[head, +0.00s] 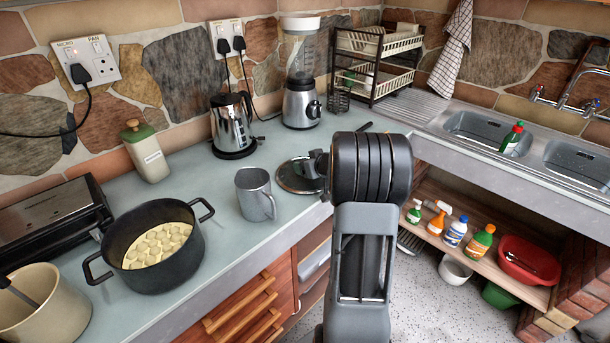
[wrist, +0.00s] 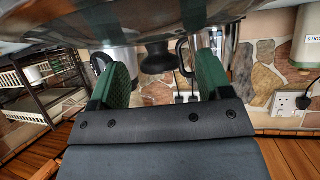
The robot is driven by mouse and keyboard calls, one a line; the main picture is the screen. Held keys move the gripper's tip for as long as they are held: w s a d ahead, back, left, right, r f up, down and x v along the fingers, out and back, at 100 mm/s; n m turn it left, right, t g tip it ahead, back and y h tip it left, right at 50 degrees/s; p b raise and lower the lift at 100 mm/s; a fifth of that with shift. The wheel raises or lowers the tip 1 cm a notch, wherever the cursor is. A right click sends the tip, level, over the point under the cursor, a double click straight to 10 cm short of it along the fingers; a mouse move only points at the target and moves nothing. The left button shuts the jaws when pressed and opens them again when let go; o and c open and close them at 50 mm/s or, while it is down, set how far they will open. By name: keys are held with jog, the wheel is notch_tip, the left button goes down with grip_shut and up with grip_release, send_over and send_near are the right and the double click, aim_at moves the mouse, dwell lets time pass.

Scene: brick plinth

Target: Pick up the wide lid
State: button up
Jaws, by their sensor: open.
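The wide lid (head: 296,176) is a shiny round lid with a dark rim, lying on the counter left of my arm. My arm hides its right part in the head view. In the wrist view, which appears upside down, the shiny lid (wrist: 150,22) fills the top edge, and its black knob (wrist: 157,58) points toward my gripper. My gripper (wrist: 154,66) is open, with green-padded fingers on either side of the knob and visible gaps to it. The head view does not show the fingertips clearly.
A grey mug (head: 255,194) stands just left of the lid. The kettle (head: 232,128) and blender (head: 301,103) stand behind it. A black pot (head: 168,272) is at front left. The dish rack (head: 372,65) and sink (head: 478,132) lie to the right.

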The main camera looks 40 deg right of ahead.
jog(key=shift+w+f, duration=0.2)
jog(key=shift+w, duration=0.1)
jog(key=c, duration=1.2)
